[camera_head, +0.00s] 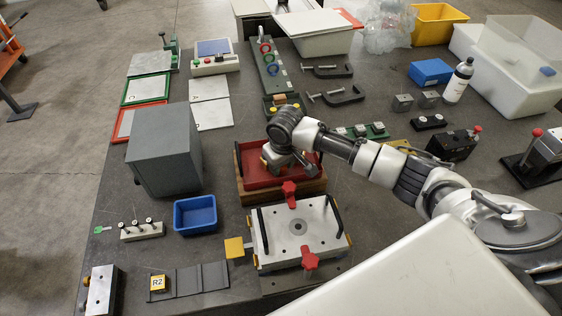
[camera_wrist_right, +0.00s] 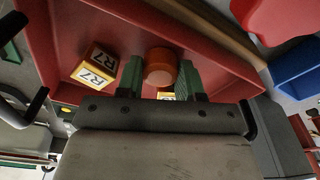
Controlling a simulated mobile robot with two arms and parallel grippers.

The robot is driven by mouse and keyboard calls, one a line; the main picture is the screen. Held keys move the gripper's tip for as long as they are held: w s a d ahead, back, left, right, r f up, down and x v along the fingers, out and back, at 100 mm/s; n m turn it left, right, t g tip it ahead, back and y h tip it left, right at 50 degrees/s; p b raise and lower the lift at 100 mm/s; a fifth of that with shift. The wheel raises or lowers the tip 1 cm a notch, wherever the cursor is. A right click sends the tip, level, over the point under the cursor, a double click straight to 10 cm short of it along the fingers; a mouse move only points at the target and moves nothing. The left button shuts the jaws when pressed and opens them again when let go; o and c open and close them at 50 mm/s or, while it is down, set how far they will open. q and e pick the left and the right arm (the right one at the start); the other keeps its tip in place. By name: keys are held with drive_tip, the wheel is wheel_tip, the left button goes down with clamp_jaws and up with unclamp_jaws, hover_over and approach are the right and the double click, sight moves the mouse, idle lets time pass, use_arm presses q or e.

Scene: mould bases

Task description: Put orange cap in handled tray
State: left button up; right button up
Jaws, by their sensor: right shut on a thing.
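The orange cap (camera_wrist_right: 160,62) sits between the two green fingers of my right gripper (camera_wrist_right: 160,76) in the right wrist view, and the gripper is shut on it. The handled tray (camera_head: 256,181) is a red tray with dark handles, near the middle of the head view; its red wall also shows in the wrist view (camera_wrist_right: 215,70). My right gripper is over the inside of this tray. In the head view my wrist hides the cap. I cannot tell whether the cap touches the tray floor. My left gripper is not in view.
A yellow-and-white block marked R7 (camera_wrist_right: 92,68) lies in the tray beside the cap. In front stands a metal plate fixture (camera_head: 275,240) with red knobs. A blue bin (camera_head: 195,214) and a grey box (camera_head: 164,155) stand to the left.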

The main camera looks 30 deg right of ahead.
sight(284, 170)
drive_tip(key=shift+f, duration=0.1)
drive_tip(key=o, duration=0.9)
drive_tip(key=r, duration=0.4)
drive_tip(key=s+r+b, duration=0.1)
drive_tip(key=r, duration=0.3)
drive_tip(key=r+b, duration=0.1)
drive_tip(key=r, duration=0.3)
drive_tip(key=shift+s+r, duration=0.1)
drive_tip(key=shift+s, duration=0.15)
